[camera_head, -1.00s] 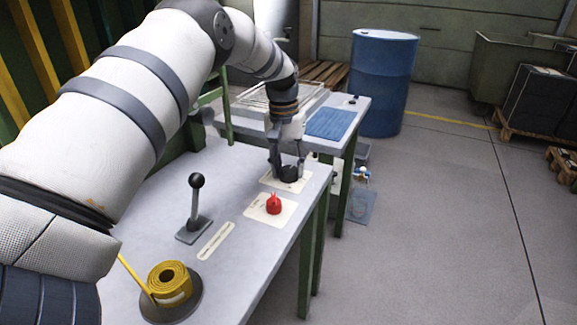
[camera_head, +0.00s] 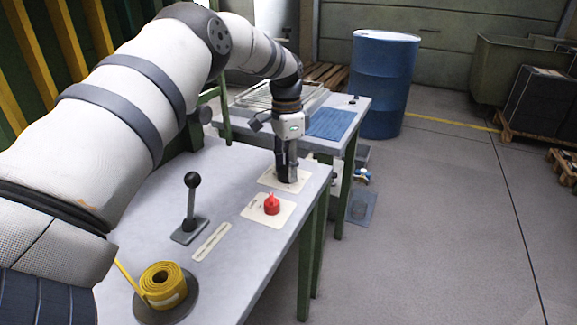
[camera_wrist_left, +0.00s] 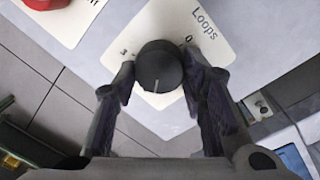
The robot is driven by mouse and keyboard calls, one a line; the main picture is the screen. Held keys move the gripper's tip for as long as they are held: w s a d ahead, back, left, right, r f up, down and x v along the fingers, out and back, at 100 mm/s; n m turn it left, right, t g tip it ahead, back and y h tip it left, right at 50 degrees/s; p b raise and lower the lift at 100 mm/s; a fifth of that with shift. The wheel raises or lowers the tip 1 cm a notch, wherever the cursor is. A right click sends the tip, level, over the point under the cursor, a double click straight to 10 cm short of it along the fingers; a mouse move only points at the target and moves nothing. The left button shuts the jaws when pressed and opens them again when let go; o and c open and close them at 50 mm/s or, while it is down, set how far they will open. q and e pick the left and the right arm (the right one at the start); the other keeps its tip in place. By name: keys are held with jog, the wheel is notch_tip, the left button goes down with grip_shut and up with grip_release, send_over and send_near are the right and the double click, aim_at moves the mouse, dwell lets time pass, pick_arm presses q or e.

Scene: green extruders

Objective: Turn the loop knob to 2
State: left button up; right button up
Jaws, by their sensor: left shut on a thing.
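The loop knob (camera_wrist_left: 158,66) is round and black, on a white plate (camera_wrist_left: 205,38) printed "Loops". The digits 0 and 3 show beside the knob; other digits are hidden. Its pale pointer line points to the bottom of the left wrist view. My left gripper (camera_wrist_left: 160,88) has one finger on each side of the knob and is shut on it. In the head view my left gripper (camera_head: 287,177) points down over the plate (camera_head: 268,179), and its fingers hide the knob. My right gripper is out of view.
A red knob (camera_head: 272,204) sits on a neighbouring plate, near the gripper. A black-topped lever (camera_head: 191,200) and a yellow strap roll (camera_head: 162,284) stand farther left on the table (camera_head: 245,255). A blue barrel (camera_head: 381,85) stands behind on the floor.

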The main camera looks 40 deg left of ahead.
pick_arm(q)
jog(key=shift+s+d+f+m, duration=0.1)
jog(key=shift+f+m, duration=0.1)
jog(key=shift+m, duration=1.1)
jog(key=o, duration=1.2)
jog(key=shift+r, duration=0.1)
jog(key=r, duration=1.2)
jog(key=shift+w+a, duration=0.3)
jog(key=shift+a, duration=0.05)
